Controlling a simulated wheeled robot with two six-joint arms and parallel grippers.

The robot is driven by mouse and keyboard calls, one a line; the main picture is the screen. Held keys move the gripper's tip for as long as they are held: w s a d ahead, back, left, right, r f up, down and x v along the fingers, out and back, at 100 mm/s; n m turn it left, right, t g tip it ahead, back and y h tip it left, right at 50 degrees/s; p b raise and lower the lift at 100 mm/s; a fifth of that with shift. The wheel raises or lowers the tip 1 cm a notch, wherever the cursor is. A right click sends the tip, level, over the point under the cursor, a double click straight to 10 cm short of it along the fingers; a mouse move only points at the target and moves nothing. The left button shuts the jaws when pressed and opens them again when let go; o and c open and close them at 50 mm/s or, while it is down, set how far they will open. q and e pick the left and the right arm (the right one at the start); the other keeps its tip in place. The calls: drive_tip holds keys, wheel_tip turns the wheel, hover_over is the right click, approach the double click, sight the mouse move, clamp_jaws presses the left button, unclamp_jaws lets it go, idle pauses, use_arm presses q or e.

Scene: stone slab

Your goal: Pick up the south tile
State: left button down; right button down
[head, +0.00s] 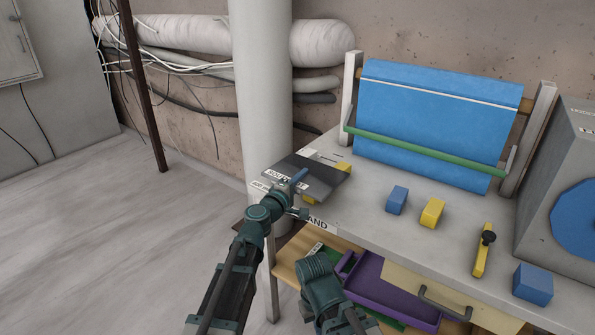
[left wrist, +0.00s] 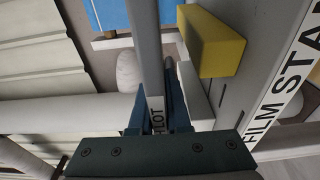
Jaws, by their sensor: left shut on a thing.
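A dark grey flat tile (head: 318,178) with a white label is at the left end of the bench top, and its lettering is too small to read in the head view. My left gripper (head: 296,181) is shut on the tile at its near left side. In the left wrist view the tile (left wrist: 146,50) shows as a narrow grey strip between the blue fingers of my left gripper (left wrist: 157,104), with partly hidden lettering near them. I cannot tell whether the tile touches the bench. My right gripper is not in view.
The bench (head: 375,205) has a blue film roll (head: 435,115) behind a green bar. Blue (head: 396,200) and yellow (head: 432,212) blocks stand right of the tile. A yellow block (left wrist: 212,42) is close beside the tile. A purple drawer (head: 385,290) is below. A white column (head: 262,90) stands behind left.

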sight(314, 196)
use_arm(q)
drive_tip(key=s+d, duration=0.1)
drive_tip(key=s, duration=0.2)
drive_tip(key=s+d, duration=0.1)
drive_tip(key=s, duration=0.3)
drive_tip(key=s+d+r, duration=0.1)
drive_tip(key=s, duration=0.2)
drive_tip(key=shift+s+p, duration=0.2)
drive_tip(key=shift+p, duration=0.2)
